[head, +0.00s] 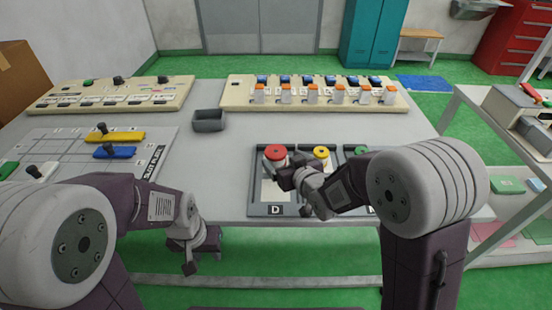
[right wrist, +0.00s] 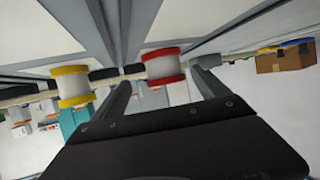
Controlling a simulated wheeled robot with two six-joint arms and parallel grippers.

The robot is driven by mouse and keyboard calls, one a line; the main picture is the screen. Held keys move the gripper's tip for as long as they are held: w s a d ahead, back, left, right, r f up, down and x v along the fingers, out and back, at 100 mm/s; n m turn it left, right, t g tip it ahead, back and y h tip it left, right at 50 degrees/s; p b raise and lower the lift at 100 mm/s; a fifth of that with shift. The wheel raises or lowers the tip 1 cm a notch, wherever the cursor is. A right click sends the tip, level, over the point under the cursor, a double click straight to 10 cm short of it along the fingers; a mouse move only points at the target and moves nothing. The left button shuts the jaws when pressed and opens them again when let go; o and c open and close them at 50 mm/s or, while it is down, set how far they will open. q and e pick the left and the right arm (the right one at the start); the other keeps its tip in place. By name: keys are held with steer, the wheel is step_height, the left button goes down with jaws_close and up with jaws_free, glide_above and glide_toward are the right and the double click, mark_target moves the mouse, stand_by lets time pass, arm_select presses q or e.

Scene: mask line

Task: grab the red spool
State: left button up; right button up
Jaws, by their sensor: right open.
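The red spool (head: 275,152), white with red flanges, stands at the back of the left compartment of a grey tray (head: 265,211) marked D. My right gripper (head: 287,173) is in front of it, low over the tray. In the right wrist view, which is upside down, the red spool (right wrist: 163,66) shows between the open fingers (right wrist: 165,88), near the tips. I cannot tell whether they touch it. The yellow spool (right wrist: 73,85) is outside the fingers. My left gripper (head: 188,256) hangs in front of the table edge; its jaws are unclear.
The yellow spool (head: 321,153) and green spool (head: 360,150) stand right of the red one. A small grey bin (head: 208,124) and a board with orange-and-white parts (head: 310,95) lie behind. A slotted board (head: 60,143) is at left. The table between is clear.

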mark_target(276, 151)
steer(key=shift+w+a+f, duration=0.15)
steer(key=shift+w+a, duration=0.1)
steer(key=x, duration=0.4)
steer(key=shift+w+a+b, duration=0.15)
steer(key=shift+a+b, duration=0.15)
steer(key=shift+b, duration=0.1)
steer(key=c, duration=1.7)
step_height(276, 151, up, 5)
steer(key=shift+f+p, duration=0.1)
steer(key=shift+p, duration=0.75)
steer(key=shift+w+d+r+p, duration=0.85)
steer(key=shift+d+r, duration=0.25)
steer(key=shift+d, duration=0.6)
steer(key=shift+w+d+r+p, duration=0.8)
steer(key=shift+w+d+r, duration=0.25)
steer(key=shift+d, duration=0.65)
steer(key=shift+w+d+r+p, duration=0.85)
steer(key=shift+d+r, duration=0.25)
steer(key=shift+d, duration=0.6)
